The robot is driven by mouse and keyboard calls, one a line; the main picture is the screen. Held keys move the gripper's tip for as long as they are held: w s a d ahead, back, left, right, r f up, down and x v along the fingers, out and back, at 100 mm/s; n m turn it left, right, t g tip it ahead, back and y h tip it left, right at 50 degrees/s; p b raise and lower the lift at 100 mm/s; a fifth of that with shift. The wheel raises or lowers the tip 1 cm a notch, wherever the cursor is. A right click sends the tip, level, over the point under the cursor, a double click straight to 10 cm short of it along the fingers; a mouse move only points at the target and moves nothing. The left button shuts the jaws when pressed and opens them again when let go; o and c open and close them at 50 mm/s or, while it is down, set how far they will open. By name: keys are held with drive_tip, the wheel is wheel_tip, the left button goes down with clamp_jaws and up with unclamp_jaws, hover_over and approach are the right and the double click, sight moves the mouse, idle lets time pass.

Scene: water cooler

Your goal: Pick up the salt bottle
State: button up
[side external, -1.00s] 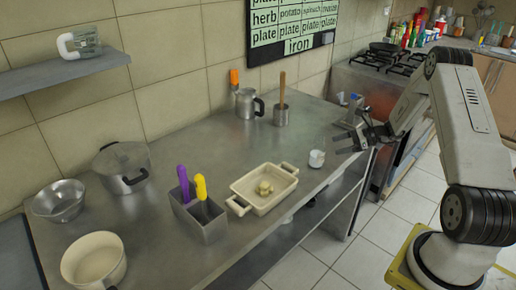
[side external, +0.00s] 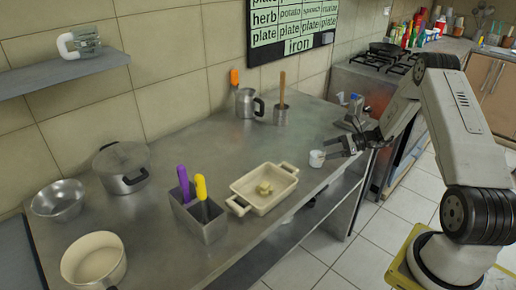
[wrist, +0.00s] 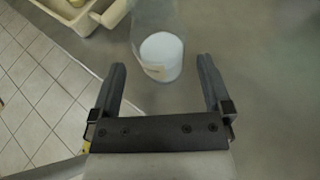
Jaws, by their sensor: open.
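The salt bottle (side external: 317,158) is a small clear container with white contents, standing upright near the front right edge of the steel counter. In the wrist view the salt bottle (wrist: 161,56) lies centred in line with the gap between the fingers, at about the fingertips. My gripper (side external: 332,148) is open and held low and level beside the bottle, its fingers pointing left at it. In the wrist view both fingers of my gripper (wrist: 163,68) are spread, with a gap on each side of the bottle. I cannot tell how far the bottle is inside the jaws.
A cream baking dish (side external: 245,203) stands left of the bottle, its corner also in the wrist view (wrist: 113,12). A metal holder (side external: 217,232) with purple and yellow handles is farther left. A metal jug (side external: 245,103) and a cup (side external: 281,116) stand by the wall.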

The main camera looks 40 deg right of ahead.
sight(318, 147)
drive_tip(key=shift+x, duration=2.3)
drive_tip(key=shift+r, duration=0.1)
drive_tip(key=c, duration=1.2)
drive_tip(key=shift+r, duration=0.2)
drive_tip(key=shift+r, duration=0.85)
drive_tip(key=s+a+r, duration=0.6)
drive_tip(key=s+r, duration=0.5)
drive_tip(key=s, duration=0.1)
drive_tip(key=shift+s, duration=0.35)
